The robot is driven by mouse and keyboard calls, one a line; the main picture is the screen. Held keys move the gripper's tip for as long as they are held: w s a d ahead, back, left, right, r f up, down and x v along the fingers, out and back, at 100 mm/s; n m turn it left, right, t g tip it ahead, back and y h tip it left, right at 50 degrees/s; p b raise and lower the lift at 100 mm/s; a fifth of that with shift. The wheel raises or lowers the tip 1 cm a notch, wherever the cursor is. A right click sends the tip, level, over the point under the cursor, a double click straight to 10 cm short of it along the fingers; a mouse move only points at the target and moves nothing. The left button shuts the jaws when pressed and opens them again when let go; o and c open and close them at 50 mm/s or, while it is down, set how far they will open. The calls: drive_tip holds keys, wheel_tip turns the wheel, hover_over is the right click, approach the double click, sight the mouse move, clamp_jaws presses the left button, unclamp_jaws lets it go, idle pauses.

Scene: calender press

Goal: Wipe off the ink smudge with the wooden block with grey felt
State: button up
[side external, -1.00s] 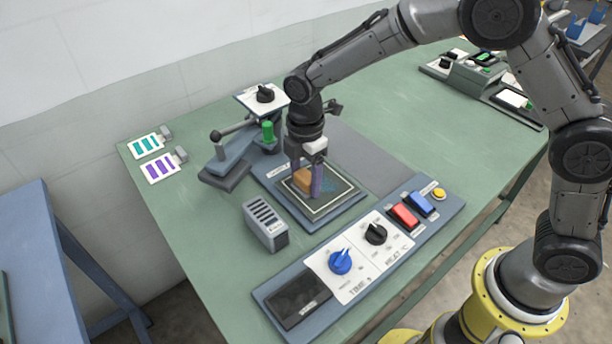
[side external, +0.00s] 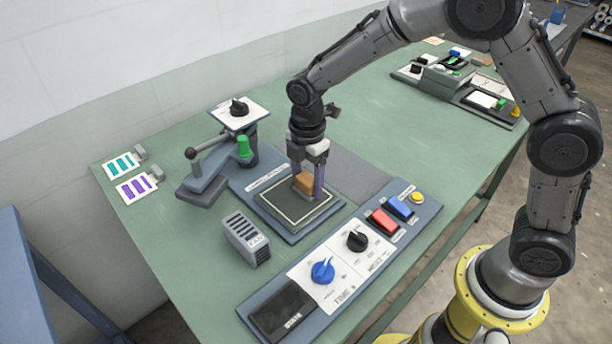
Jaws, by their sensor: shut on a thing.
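My gripper (side external: 306,189) points down over the dark square plate (side external: 277,211) with a thin pale border line. It is shut on the wooden block (side external: 303,181), whose orange-brown side shows between the fingers. The block is low over the right back part of the plate and seems to touch it. The felt underside is hidden. I see no ink smudge on the bare part of the plate; the area under the block and fingers is hidden.
A press with a dark lever knob (side external: 190,153) and a green handle (side external: 244,147) stands behind left. A grey slotted box (side external: 247,238) stands in front left. The control panel (side external: 322,270) with knobs and red and blue buttons lies in front.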

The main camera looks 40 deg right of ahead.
sight(285, 207)
drive_tip(key=shift+a, duration=3.25)
drive_tip(key=shift+d, duration=3.9)
drive_tip(key=shift+a+r, duration=0.1)
drive_tip(key=shift+r, duration=4)
